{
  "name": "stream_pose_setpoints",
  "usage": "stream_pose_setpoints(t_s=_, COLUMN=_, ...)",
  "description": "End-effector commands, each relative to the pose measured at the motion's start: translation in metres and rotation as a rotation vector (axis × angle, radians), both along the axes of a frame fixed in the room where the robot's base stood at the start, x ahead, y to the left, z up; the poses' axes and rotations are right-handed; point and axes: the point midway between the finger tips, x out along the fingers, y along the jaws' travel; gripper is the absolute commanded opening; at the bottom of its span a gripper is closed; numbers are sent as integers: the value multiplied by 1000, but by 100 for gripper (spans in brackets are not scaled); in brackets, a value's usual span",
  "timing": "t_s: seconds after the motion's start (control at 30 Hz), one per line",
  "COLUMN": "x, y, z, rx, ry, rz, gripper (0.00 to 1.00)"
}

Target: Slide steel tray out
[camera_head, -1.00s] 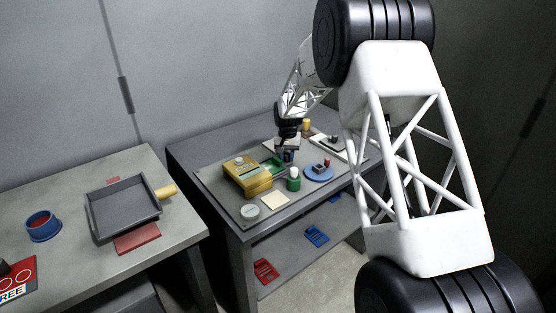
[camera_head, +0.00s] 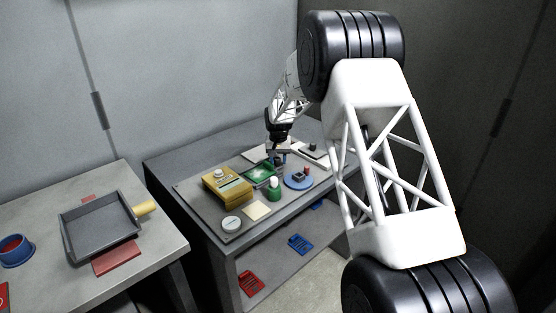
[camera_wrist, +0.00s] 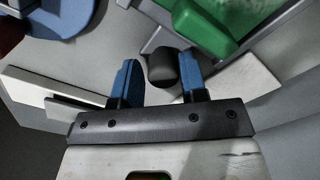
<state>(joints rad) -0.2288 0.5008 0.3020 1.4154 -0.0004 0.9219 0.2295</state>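The small grey steel tray (camera_wrist: 258,35) shows at the upper right of the wrist view, with a green block (camera_wrist: 205,27) and a pale green surface in it. In the head view the green-filled tray (camera_head: 260,174) lies beside the yellow oven box (camera_head: 227,187), outside it on the right. A dark round knob (camera_wrist: 162,68) at the tray's near end sits between the blue fingers of my gripper (camera_wrist: 160,82). In the head view my gripper (camera_head: 279,157) is at the tray's far end.
A dark pan (camera_head: 102,231) with a yellow handle stands on the left table, apart from the workbench.

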Motion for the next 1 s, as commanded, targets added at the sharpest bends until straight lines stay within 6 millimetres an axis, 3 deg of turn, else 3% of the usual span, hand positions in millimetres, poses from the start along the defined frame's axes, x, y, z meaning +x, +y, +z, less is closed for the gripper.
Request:
stream_pose_setpoints(t_s=0.27, x=0, y=0, z=12, rx=1, ry=-2, rz=0, gripper=39)
stream_pose_setpoints(t_s=0.73, x=0, y=0, z=67, rx=0, ry=-2, rz=0, gripper=39)
stream_pose_setpoints(t_s=1.0, x=0, y=-1, z=78, rx=0, ry=0, rz=0, gripper=39)
